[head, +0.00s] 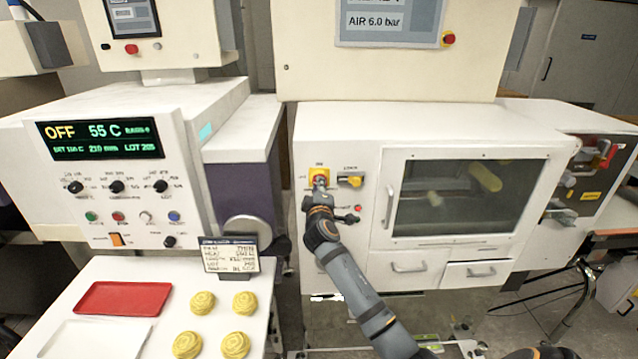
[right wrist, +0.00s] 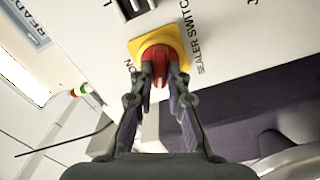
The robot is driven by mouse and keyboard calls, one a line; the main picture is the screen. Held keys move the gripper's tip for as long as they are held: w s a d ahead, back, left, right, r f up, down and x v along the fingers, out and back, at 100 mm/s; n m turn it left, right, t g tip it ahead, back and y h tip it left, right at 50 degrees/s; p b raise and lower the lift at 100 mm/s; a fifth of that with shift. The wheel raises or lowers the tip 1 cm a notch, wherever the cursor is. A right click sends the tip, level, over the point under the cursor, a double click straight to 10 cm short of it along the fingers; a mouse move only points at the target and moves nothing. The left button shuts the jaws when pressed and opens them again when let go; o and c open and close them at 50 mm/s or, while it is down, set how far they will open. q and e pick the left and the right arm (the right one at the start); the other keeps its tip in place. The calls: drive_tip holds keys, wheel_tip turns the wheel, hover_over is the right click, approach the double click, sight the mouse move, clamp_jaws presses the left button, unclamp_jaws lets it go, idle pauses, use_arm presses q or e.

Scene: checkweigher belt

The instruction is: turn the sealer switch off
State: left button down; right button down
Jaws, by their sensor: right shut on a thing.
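The sealer switch is a red rotary knob on a yellow plate (head: 319,173), high on the left of the white machine front. In the right wrist view the red knob (right wrist: 158,62) sits between my fingertips, with "SEALER SWITCH" printed beside the plate and "ON" at its left corner. My right gripper (head: 319,187) is shut on the knob, and it also shows in the right wrist view (right wrist: 160,80). The fingers hide part of the knob. The sealer display (head: 100,138) on the left machine reads OFF and 55 C. My left gripper is not in view.
A yellow-handled switch (head: 351,181) is just right of the knob, and a black lever (head: 347,218) is below. A windowed door (head: 470,197) is further right. At lower left, a table holds a red tray (head: 122,298), a white tray (head: 90,340) and several yellow coils (head: 202,303).

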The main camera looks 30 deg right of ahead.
drive_tip(key=shift+f+n+p, duration=0.1)
drive_tip(key=shift+n+p, duration=0.9)
drive_tip(key=shift+n, duration=1.3)
drive_tip(key=c, duration=1.3)
unclamp_jaws()
drive_tip(key=v, duration=1.2)
